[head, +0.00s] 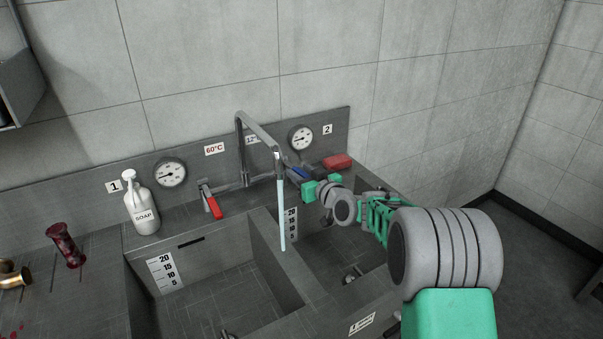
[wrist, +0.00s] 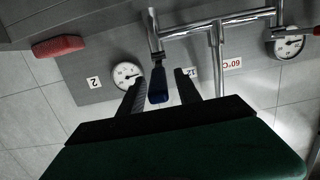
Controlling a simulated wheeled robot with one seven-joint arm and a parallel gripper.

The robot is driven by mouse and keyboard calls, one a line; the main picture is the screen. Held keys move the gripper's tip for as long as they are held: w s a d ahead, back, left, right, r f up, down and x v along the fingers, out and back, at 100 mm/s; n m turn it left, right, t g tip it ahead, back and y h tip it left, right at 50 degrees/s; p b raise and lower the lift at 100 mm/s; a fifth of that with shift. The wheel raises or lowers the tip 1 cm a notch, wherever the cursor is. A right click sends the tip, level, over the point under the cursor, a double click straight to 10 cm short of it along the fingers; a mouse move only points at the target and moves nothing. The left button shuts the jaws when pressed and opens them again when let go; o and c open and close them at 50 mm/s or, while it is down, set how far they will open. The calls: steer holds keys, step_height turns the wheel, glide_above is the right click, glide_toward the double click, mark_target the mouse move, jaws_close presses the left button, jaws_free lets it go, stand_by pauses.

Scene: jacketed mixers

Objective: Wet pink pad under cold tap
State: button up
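The tap (head: 262,135) stands at the back of the sink, and a pale blue stream of water (head: 282,215) falls from its spout. The blue lever (head: 299,172) is on the tap's right, below the 12° label; it also shows in the wrist view (wrist: 158,86). My gripper (wrist: 159,90) is open, with its two dark fingers on either side of the blue lever; contact cannot be told. The pink-red pad (head: 337,161) lies on the back ledge right of my gripper, and shows at upper left in the wrist view (wrist: 58,46).
A red lever (head: 213,203) is under the 60°C label. A soap bottle (head: 141,205) stands on the left ledge. Two basins are split by a divider (head: 275,260).

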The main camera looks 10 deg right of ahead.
steer(key=shift+d, duration=0.1)
steer(key=b+v, duration=0.1)
steer(key=v, duration=0.6)
steer(key=shift+s+b, duration=0.3)
steer(key=shift+s, duration=0.1)
steer(key=shift+r, duration=0.1)
